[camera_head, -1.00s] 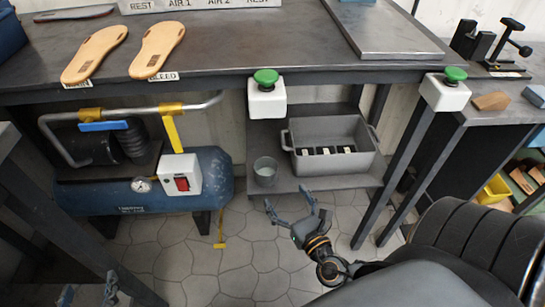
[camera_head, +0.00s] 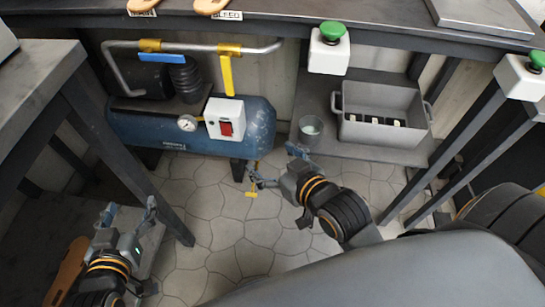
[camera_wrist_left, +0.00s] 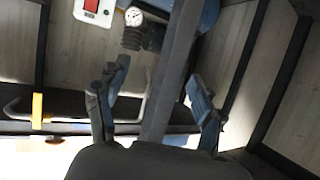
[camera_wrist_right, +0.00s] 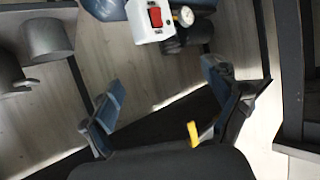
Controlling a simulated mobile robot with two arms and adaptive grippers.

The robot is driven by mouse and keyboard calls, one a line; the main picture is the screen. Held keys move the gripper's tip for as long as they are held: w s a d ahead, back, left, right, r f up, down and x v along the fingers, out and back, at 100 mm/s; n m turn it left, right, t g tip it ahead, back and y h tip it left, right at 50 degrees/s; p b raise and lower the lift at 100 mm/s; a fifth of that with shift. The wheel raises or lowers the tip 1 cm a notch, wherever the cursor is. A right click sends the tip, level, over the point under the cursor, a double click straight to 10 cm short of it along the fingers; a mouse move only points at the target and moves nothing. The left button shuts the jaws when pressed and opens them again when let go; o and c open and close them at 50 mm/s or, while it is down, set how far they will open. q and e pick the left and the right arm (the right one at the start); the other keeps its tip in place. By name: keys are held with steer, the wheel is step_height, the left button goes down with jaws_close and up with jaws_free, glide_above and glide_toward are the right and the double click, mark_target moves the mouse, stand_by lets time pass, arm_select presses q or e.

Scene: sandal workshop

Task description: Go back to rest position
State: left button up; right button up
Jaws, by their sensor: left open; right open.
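My left gripper (camera_head: 128,216) is at the lower left of the head view, open and empty, close to a dark table leg. Its two spread fingers also show in the left wrist view (camera_wrist_left: 155,100), with nothing between them. My right gripper (camera_head: 275,166) is in the middle of the head view, open and empty, over the tiled floor in front of the blue tank. Its parted fingers show in the right wrist view (camera_wrist_right: 160,100), also with nothing held.
A blue compressor tank (camera_head: 150,132) with a white switch box (camera_head: 225,108) stands under the bench. A grey bin (camera_head: 385,110) and a small bucket (camera_head: 310,130) sit on the low shelf. Dark table legs (camera_head: 125,150) stand near my left arm. Tiled floor (camera_head: 240,235) is clear between the arms.

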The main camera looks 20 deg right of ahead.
stand_by(0.4)
